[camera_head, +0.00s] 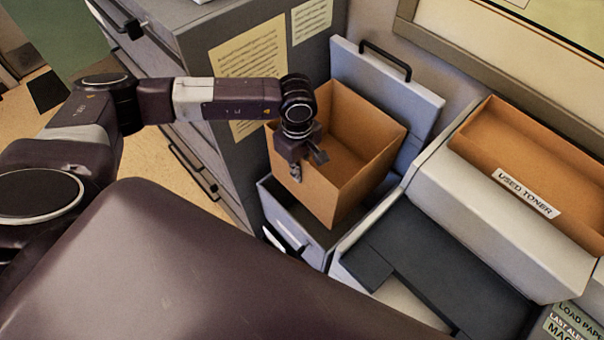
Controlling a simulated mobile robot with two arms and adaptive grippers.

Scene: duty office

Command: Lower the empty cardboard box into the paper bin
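The open-topped brown cardboard box (345,177) is empty and sits tilted over the grey paper bin (277,203). The bin's lid (425,96), with a black handle, stands raised behind the box. The box's lower end overlaps the bin's opening; I cannot tell how deep it is inside. My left gripper (307,163) is at the box's near left wall, with one finger outside and one inside the rim, and looks shut on that wall. The inside of the bin is mostly hidden by the box. My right gripper is not in view.
A grey filing cabinet (228,150) with pinned papers stands close on the left. On the right is a white machine (435,182) with a dark panel, bearing an orange-brown tray (487,117) labelled "USED TONER". A framed board hangs on the wall behind.

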